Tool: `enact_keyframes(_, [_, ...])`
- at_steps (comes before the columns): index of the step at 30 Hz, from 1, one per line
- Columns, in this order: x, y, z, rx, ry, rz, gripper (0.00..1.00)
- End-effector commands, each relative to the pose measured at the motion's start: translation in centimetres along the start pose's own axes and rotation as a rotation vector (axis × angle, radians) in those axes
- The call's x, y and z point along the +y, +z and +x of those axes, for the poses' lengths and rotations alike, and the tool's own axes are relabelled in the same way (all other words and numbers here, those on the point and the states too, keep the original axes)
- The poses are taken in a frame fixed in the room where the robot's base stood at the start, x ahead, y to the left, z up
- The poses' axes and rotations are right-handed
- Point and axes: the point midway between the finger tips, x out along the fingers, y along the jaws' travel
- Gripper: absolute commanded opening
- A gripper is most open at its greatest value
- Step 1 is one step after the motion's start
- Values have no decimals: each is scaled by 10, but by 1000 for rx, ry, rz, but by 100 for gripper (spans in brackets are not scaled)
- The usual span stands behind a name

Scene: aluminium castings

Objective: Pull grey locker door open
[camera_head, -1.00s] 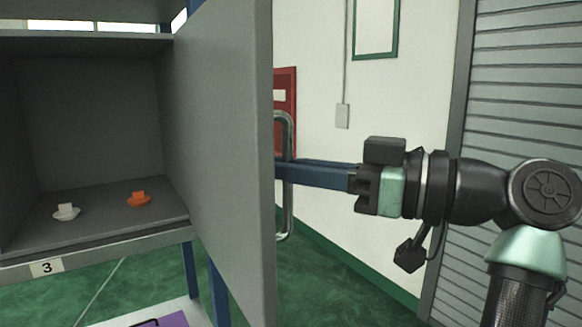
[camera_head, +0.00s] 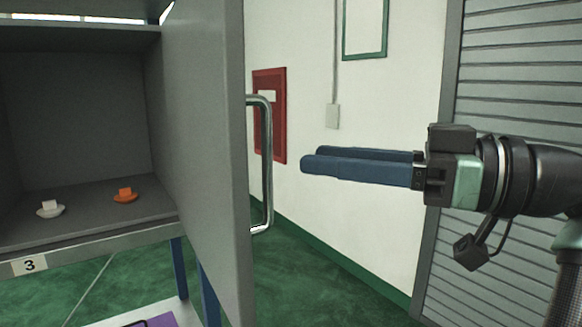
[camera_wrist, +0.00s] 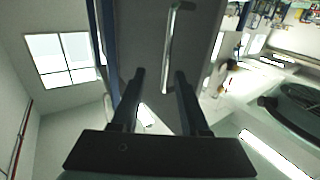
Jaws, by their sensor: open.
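The grey locker door (camera_head: 198,150) stands swung open at the left of the head view, its edge toward me. Its metal bar handle (camera_head: 268,165) is on the door's right-hand face. My gripper (camera_head: 306,163) is to the right of the handle, apart from it, with blue fingers pointing left at it. The fingers are open and empty. In the wrist view my gripper (camera_wrist: 159,75) shows its two fingers spread, with the handle (camera_wrist: 170,50) beyond them and the door (camera_wrist: 200,45) behind it.
Inside the locker (camera_head: 85,110) are a white piece (camera_head: 50,209) and an orange piece (camera_head: 125,195). A red wall box (camera_head: 277,118) hangs behind the handle. A slatted grey shutter (camera_head: 510,75) is at the right. Green floor (camera_head: 310,290) is clear below.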

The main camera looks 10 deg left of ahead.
Motion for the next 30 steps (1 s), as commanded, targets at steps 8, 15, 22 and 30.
enact_keyframes(8, [0,1,-51,0,2,-1,45])
enact_keyframes(15, [0,0,-64,0,-1,-1,45])
enact_keyframes(22, [0,0,-63,0,-1,-1,45])
enact_keyframes(30, [36,20,-26,-20,236,66,45])
